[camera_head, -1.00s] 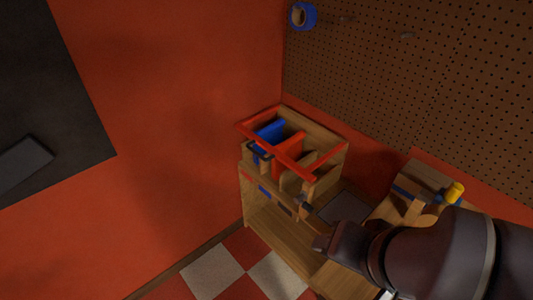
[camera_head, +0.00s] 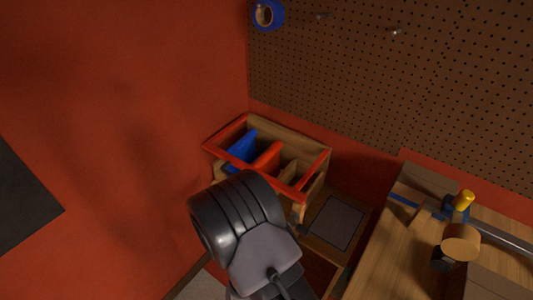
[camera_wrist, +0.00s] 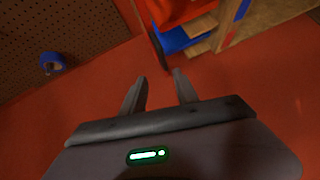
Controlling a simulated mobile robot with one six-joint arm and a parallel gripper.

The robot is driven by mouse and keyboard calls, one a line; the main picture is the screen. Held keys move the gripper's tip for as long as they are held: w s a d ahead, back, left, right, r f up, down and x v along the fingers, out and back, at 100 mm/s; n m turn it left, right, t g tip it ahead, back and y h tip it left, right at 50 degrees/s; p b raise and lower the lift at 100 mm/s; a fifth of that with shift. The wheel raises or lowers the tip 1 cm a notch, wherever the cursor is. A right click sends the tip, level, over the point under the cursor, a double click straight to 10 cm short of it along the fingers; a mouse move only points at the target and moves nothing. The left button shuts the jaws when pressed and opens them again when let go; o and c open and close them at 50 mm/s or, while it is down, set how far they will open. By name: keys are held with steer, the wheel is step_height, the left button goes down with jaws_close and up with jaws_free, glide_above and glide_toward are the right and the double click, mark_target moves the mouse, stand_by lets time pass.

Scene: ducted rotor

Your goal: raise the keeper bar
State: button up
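My gripper (camera_wrist: 159,85) is open and empty in the wrist view, its two fingers apart with only red wall behind the gap. In the head view my arm covers the lower middle and the fingertips are hidden. I cannot tell for sure which part is the keeper bar. A red bar (camera_head: 277,188) runs along the front top edge of a wooden box (camera_head: 288,129). Blue (camera_head: 243,146) and red (camera_head: 267,158) panels stand inside the box. In the wrist view, blue (camera_wrist: 182,38) and red (camera_wrist: 180,10) parts show beyond the fingers, apart from them.
A wooden bench (camera_head: 390,255) at the right carries a block with a yellow knob (camera_head: 464,200), a grey shaft and a round wooden piece (camera_head: 461,243). A grey plate (camera_head: 337,222) lies beside the box. A blue tape roll (camera_head: 268,15) hangs on the pegboard (camera_head: 400,80).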

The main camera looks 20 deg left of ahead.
steer(key=shift+n, duration=0.4)
steer(key=b+x, duration=0.1)
steer(key=x, duration=0.4)
steer(key=b+x, duration=0.1)
steer(key=x, duration=0.5)
steer(key=b+x, duration=0.2)
steer(key=x, duration=0.3)
steer(key=shift+w+a+f, duration=0.1)
steer(key=shift+a+f, duration=0.2)
steer(key=shift+a, duration=0.25)
steer(key=shift+c, duration=0.5)
jaws_close()
